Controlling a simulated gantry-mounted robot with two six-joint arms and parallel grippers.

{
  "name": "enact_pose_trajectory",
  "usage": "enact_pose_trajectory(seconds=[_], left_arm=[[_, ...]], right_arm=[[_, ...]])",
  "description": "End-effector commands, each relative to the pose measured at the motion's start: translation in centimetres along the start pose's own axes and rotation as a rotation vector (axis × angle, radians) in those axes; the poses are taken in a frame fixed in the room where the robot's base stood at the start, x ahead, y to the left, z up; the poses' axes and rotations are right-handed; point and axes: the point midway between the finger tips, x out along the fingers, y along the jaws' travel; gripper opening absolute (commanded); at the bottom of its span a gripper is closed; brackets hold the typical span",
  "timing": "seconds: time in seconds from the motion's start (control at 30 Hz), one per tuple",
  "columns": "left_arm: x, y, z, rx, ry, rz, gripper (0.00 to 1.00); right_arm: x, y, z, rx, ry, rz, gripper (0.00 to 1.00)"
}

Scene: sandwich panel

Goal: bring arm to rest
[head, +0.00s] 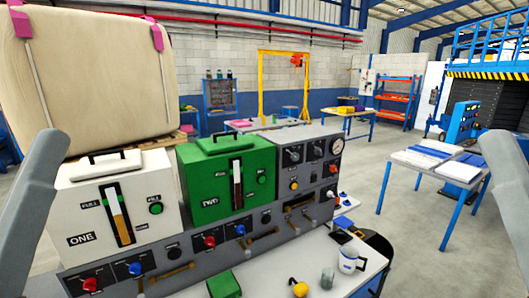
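A grey link of my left arm stands at the left edge of the head view, and a grey link of my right arm stands at the right edge. Neither gripper shows, so I cannot see whether either holds anything. Both arm links look clear of the middle of the view. The grey control panel (190,255) stands in front of me, with a white box marked ONE (70,225) and a green box marked TWO (203,205) on it. Both boxes have black handles on top.
A white mug (349,260), a grey cup (327,279), a yellow object (299,288) and a green block (223,285) are on the worktop (320,245). A large beige bundle (90,80) looms behind the white box. Open floor (400,245) lies right of the worktop.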

Motion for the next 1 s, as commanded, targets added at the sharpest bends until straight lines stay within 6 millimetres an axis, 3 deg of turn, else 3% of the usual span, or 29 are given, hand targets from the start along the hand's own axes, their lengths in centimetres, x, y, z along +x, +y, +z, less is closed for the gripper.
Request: enact_pose_trajectory(seconds=[0.03,0.3,0.43,0.6,1.0], left_arm=[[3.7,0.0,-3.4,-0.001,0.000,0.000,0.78],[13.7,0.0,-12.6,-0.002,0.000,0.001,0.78],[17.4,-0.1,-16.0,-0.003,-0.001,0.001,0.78],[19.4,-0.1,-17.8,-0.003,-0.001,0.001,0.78],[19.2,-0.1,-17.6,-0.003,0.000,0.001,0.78]], right_arm=[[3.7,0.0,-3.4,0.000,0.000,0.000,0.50],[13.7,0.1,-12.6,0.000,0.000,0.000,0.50],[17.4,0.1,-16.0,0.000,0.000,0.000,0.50],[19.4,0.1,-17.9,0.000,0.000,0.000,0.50],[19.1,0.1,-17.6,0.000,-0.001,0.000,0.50]])
